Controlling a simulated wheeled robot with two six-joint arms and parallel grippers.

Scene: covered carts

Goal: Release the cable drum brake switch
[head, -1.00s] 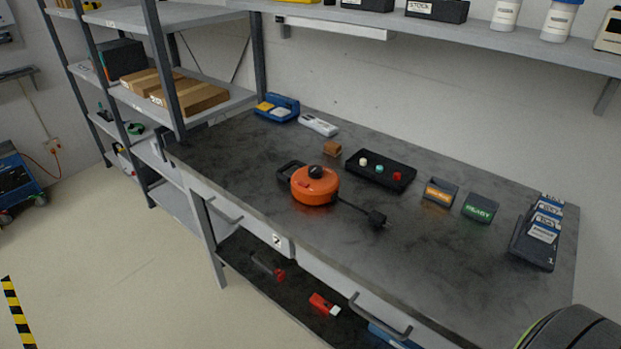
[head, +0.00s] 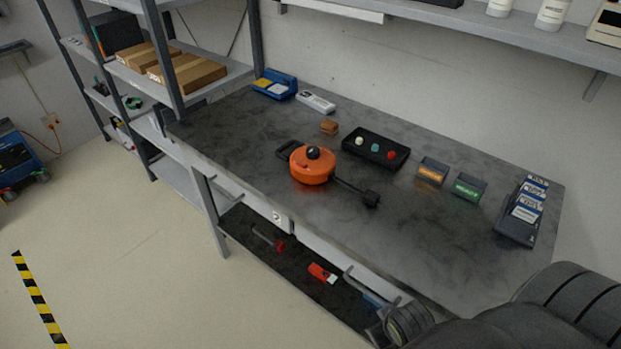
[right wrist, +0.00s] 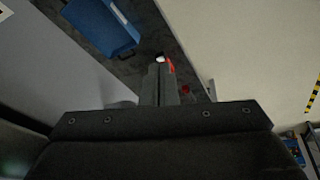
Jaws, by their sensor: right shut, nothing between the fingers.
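No brake switch can be made out clearly at this size. My right gripper (right wrist: 166,68) shows in the right wrist view, shut and empty, in front of the lower shelf area. Part of my right arm shows at the lower right of the head view, apart from the drum. My left gripper is not in view.
Two small labelled boxes (head: 432,172) and a dark card holder (head: 521,213) stand to the right. A red item (head: 321,272) lies on the lower shelf.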

